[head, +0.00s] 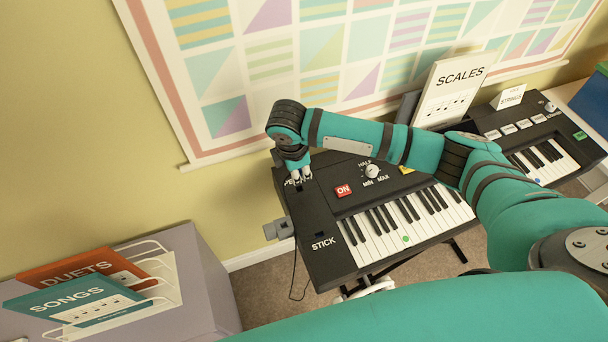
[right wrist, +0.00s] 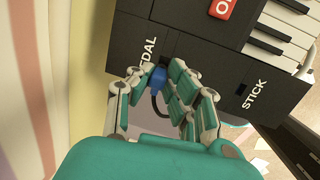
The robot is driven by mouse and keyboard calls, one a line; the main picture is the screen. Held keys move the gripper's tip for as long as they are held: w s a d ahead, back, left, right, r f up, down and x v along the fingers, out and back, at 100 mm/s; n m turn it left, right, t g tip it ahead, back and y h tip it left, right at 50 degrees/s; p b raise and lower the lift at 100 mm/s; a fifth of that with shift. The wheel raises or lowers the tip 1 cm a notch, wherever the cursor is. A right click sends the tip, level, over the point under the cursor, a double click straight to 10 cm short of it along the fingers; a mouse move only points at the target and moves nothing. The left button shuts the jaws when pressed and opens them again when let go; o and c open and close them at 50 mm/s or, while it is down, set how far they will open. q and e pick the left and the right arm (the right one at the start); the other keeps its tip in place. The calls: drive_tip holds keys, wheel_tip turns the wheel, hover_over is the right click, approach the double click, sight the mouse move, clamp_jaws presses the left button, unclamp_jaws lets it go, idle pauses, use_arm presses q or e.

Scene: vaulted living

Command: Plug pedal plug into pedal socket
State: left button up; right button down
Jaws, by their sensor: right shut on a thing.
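My right gripper (head: 300,174) is at the left end of the black keyboard (head: 330,212), over the PEDAL lettering. In the right wrist view its fingers (right wrist: 160,84) are shut on the blue pedal plug (right wrist: 157,77). A dark cable (right wrist: 157,104) runs from the plug between the fingers. The plug is close beside the PEDAL label (right wrist: 146,52), where the pedal socket is mostly hidden by plug and fingers. I cannot tell whether the plug is inside the socket or just over it. My left gripper is not visible.
The STICK label (head: 323,243) is nearer the keyboard's front left. A grey block (head: 278,229) is at its left side, with a cable hanging below. A grey cabinet (head: 205,270) holds song books at the left. A second keyboard (head: 530,140) stands to the right.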

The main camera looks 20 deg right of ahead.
drive_tip(key=shift+r+p, duration=0.1)
drive_tip(key=shift+p, duration=0.6)
drive_tip(key=shift+f+b, duration=0.35)
drive_tip(key=shift+f, duration=0.15)
drive_tip(key=shift+b+x, duration=0.3)
drive_tip(key=shift+x, duration=0.7)
drive_tip(key=shift+s+a+f, duration=0.1)
drive_tip(key=shift+a, duration=0.05)
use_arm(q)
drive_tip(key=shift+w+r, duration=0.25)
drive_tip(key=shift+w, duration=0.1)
use_arm(e)
drive_tip(key=shift+f, duration=0.25)
use_arm(q)
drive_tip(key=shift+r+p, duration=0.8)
drive_tip(key=shift+p, duration=0.25)
use_arm(e)
drive_tip(key=shift+f, duration=0.1)
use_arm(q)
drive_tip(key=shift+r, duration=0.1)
use_arm(e)
drive_tip(key=shift+x, duration=1)
idle(0.9)
